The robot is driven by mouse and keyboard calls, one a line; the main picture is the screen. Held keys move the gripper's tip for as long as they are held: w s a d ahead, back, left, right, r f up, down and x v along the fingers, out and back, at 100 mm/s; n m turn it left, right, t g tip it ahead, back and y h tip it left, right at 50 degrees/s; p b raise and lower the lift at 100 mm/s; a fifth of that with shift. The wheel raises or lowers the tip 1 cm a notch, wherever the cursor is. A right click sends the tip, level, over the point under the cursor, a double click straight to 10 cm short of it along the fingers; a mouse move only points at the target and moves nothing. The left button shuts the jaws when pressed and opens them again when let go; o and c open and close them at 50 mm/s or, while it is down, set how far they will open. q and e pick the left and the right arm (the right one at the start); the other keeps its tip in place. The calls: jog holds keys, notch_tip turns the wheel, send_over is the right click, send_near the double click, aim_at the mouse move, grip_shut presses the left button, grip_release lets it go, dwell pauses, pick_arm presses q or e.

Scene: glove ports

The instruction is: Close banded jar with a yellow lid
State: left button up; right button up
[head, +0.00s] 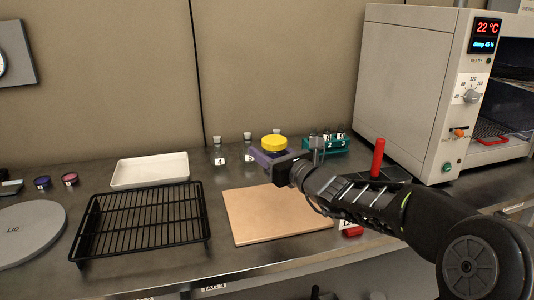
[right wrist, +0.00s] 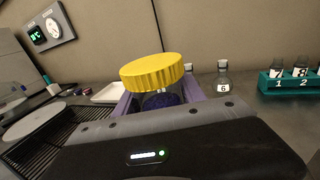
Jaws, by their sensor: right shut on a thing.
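A yellow ribbed lid (head: 274,142) sits on top of a clear jar in the right wrist view (right wrist: 152,70), slightly tilted in that picture. The jar (right wrist: 160,100) shows dark blue contents below the lid. Its lower part and any band are hidden by my gripper. My right gripper (head: 268,158) has purple fingers on both sides of the jar, just under the lid, and is shut on it. It is over the back of the bench, behind the tan board. I cannot tell whether the lid is fully seated. My left gripper is not in view.
A tan board (head: 270,214), a black wire rack (head: 142,222) and a white tray (head: 150,170) lie on the bench. Stoppered bottles (head: 217,152) and a green vial rack (head: 338,146) stand behind. An oven (head: 410,85) is at right. A grey disc (head: 30,232) lies left.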

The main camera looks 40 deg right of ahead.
jog(key=o, duration=0.9)
grip_shut()
